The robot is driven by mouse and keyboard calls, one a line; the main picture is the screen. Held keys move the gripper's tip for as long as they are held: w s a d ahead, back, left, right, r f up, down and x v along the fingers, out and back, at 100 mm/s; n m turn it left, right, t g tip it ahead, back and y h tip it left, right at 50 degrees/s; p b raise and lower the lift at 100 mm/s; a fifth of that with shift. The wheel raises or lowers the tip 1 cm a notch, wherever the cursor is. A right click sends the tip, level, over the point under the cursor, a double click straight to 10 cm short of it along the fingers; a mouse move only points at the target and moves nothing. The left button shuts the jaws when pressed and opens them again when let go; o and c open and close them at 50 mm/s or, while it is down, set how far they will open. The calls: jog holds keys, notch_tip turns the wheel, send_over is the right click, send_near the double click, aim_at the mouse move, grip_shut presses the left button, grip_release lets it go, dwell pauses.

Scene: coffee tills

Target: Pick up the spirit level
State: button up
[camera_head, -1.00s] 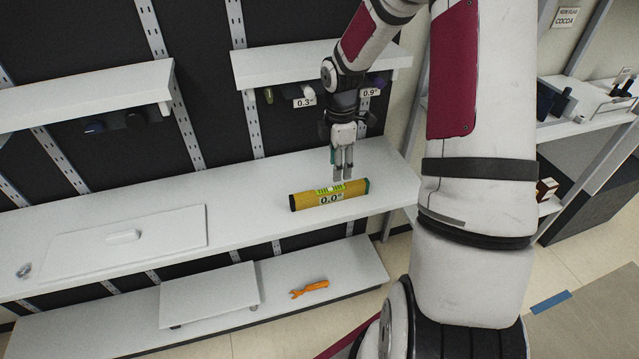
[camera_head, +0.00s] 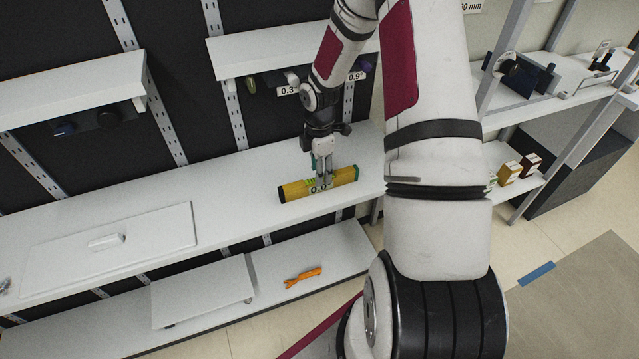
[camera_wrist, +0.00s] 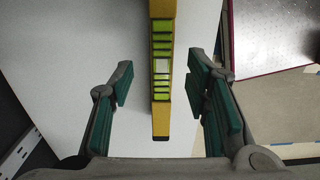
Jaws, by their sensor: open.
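In the wrist view the level (camera_wrist: 161,112) runs lengthwise between the two green-padded fingers of my gripper (camera_wrist: 158,88). The fingers are open, with a gap on each side of the level. Its far end is cut off by the top of the wrist view.
An upper shelf (camera_head: 285,50) with dark items and degree labels hangs behind my arm. A flat white panel (camera_head: 70,256) with a handle lies on the left of the middle shelf. An orange wrench (camera_head: 303,277) and a low white platform (camera_head: 203,290) are on the lower shelf.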

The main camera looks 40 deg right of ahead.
jog(key=shift+s+f, duration=0.1)
jog(key=shift+f, duration=1.75)
grip_shut()
jog(key=shift+r, duration=0.2)
